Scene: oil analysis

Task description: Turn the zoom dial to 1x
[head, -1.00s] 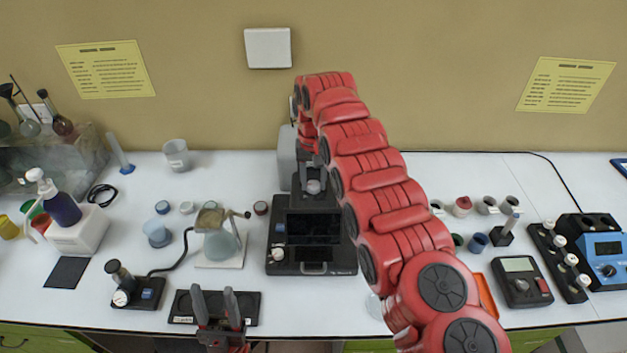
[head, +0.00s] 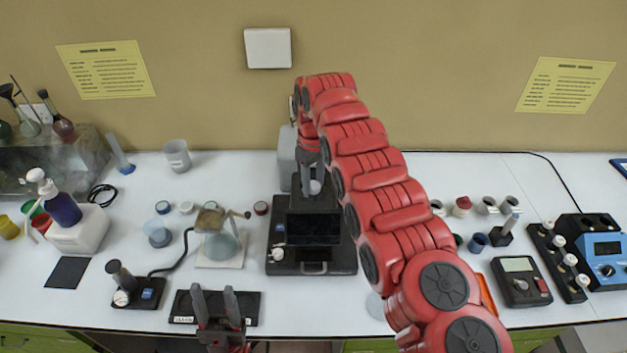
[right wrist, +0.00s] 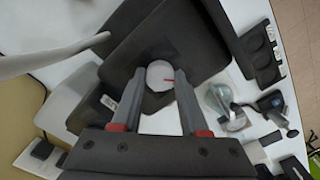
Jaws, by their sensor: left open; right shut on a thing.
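My right gripper (right wrist: 157,85) is shut on the dial, one finger on each side. In the head view the dial (head: 316,187) shows small and pale beside the fingers of my right gripper (head: 312,183). The black device (head: 340,262) has a dark screen and a small white knob at its front left. My left gripper (head: 216,300) is open and empty near the front edge. No 1x marking is legible.
A flask on a stand (head: 220,245) is left of the device, and a black flat plate (head: 250,308) lies by my left gripper. A multimeter (head: 520,280) and a blue instrument (head: 606,262) stand at the right. My right arm covers the bench right of the device.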

